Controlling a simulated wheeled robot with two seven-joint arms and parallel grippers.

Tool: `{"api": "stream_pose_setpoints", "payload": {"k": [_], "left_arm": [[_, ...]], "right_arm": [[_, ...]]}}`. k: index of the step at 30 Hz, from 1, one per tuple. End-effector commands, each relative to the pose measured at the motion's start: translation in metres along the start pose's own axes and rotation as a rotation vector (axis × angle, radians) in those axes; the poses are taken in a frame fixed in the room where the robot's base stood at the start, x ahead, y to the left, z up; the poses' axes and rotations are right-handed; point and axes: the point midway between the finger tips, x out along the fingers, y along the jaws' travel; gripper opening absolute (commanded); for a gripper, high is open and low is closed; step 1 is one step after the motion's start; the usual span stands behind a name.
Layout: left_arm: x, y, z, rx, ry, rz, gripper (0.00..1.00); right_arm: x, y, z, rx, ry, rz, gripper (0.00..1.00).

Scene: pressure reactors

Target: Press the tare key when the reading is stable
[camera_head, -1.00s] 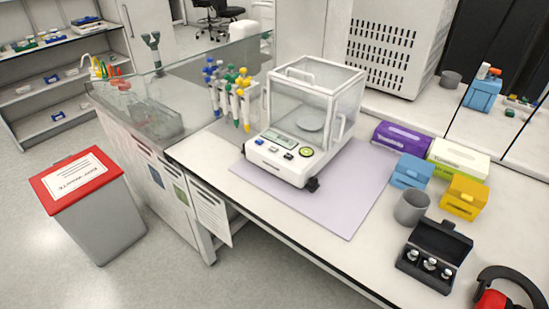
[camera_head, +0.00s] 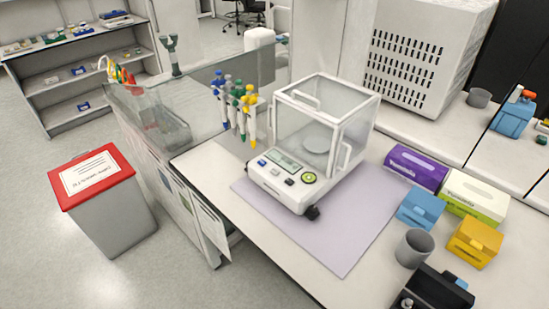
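The analytical balance (camera_head: 312,145) stands on a lilac mat (camera_head: 345,250) on the white bench. It has a clear glass draft shield with a round weighing pan (camera_head: 320,139) inside, which looks empty. Its front panel carries a grey-green display (camera_head: 282,161), a blue key (camera_head: 262,162), dark keys (camera_head: 289,182) and a round green-ringed button (camera_head: 309,177). The reading and key labels are too small to make out. Neither of my grippers is in view.
Pipettes on a stand (camera_head: 238,108) are left of the balance. Right of it are a purple box (camera_head: 416,167), a white-green box (camera_head: 474,196), blue (camera_head: 421,208) and yellow (camera_head: 474,242) boxes, a grey cup (camera_head: 414,248) and a black case (camera_head: 440,291). A red-lidded bin (camera_head: 105,205) stands on the floor.

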Motion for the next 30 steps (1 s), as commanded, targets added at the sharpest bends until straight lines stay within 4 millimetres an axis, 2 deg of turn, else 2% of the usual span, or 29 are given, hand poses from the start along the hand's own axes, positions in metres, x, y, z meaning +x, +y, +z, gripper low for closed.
{"api": "stream_pose_setpoints", "payload": {"k": [11, 17, 30], "left_arm": [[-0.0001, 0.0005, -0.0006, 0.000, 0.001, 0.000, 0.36], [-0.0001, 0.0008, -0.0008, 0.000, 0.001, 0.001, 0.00], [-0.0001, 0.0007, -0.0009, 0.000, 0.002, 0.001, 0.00]], "right_arm": [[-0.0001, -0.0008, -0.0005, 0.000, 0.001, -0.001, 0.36], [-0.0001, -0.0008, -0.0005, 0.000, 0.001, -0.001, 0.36], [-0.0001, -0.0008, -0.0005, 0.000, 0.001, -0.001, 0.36]]}}
